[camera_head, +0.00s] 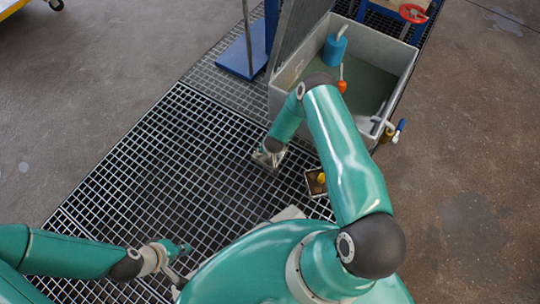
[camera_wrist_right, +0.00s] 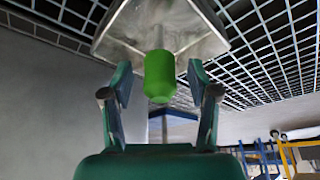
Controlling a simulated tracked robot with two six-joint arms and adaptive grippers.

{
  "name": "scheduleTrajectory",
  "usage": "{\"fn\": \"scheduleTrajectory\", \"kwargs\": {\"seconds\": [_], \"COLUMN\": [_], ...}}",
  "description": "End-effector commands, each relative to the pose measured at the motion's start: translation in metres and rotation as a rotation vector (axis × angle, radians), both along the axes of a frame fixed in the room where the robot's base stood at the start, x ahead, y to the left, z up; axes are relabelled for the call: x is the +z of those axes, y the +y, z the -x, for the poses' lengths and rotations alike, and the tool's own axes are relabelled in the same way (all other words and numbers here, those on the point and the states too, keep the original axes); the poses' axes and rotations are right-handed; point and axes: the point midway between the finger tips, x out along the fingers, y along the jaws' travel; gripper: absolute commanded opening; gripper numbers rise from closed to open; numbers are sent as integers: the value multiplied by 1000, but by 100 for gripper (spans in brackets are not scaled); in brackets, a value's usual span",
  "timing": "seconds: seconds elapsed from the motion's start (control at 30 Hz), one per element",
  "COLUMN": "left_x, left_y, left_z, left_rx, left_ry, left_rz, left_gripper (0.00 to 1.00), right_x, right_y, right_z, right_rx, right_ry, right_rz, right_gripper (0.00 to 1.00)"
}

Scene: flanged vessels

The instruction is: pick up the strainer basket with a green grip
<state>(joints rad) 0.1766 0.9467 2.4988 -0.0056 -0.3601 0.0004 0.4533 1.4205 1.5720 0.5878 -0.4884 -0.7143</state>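The strainer basket (camera_wrist_right: 195,45) shows in the right wrist view as a grey metal body. Its green grip (camera_wrist_right: 160,77) points toward my palm. My right gripper (camera_wrist_right: 160,88) is open, with one finger on each side of the grip and visible gaps to both. In the head view my right gripper (camera_head: 268,158) is low over the grating, left of the tank; the green grip is hidden there. My left gripper (camera_head: 182,262) is open and empty over the grating at lower left, away from the basket.
A grey tank (camera_head: 282,101) with a blue cylinder (camera_head: 335,50) and an orange piece (camera_head: 342,86) stands beyond my right arm. A small box with a yellow-orange piece (camera_head: 321,178) sits right of the right gripper. The grating (camera_head: 130,180) at left is clear.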

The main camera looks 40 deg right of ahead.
Motion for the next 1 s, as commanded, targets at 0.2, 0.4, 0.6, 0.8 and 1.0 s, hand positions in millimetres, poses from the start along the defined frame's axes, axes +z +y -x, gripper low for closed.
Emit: {"fn": "scheduleTrajectory", "kwargs": {"seconds": [0.2,0.4,0.6,0.8,1.0], "left_x": [0,0,0,1,5], "left_y": [0,0,0,0,0], "left_z": [0,0,0,0,0], "left_rx": [0,0,0,0,0], "left_ry": [0,0,0,0,0], "left_rz": [0,0,0,0,0], "left_gripper": [0,0,0,0,0], "right_x": [0,0,1,2,11], "right_y": [0,0,0,0,0], "right_z": [0,0,-1,-1,-1], "right_rx": [1,1,1,2,2], "right_ry": [0,0,-2,-2,-2], "right_rz": [0,0,1,2,2], "right_gripper": [20,0,0,0,0]}}
